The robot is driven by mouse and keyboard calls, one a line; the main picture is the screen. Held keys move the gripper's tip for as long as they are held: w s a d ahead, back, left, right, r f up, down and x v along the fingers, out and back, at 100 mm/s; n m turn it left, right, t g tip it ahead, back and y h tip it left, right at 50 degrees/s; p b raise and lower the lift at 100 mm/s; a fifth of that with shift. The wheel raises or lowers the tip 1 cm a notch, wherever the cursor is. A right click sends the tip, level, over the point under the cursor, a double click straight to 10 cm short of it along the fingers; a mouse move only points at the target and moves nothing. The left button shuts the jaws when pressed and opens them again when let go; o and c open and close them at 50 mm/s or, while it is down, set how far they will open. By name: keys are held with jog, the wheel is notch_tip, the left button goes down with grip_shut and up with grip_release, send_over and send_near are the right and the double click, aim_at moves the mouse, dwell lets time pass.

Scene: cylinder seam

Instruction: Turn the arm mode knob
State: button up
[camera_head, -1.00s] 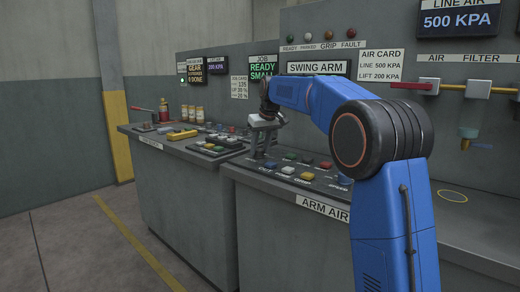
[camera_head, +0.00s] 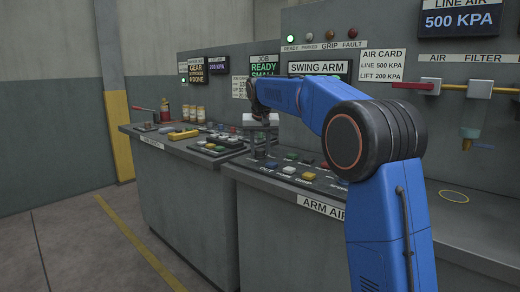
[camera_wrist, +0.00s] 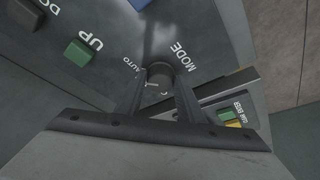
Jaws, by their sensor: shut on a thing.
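The mode knob (camera_wrist: 160,72) is dark and round, on a grey panel between the lettering AUTO and MODE in the wrist view. My gripper (camera_wrist: 160,88) is shut on it, with one finger on each side. The fingers hide part of the knob and some lettering by it. In the head view my gripper (camera_head: 258,150) reaches down to the left end of the arm console (camera_head: 300,185); the knob itself is too small to tell there.
A green button (camera_wrist: 78,53) marked UP and a blue button (camera_wrist: 139,3) lie near the knob. Several coloured buttons (camera_head: 290,170) sit right of my gripper. Another console (camera_head: 170,170) stands left. The floor (camera_head: 75,240) in front is clear.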

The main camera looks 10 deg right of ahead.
jog(key=o, duration=1.1)
jog(key=shift+c, duration=0.2)
jog(key=v, duration=1.7)
jog(key=shift+r, duration=0.2)
jog(key=shift+s, duration=0.1)
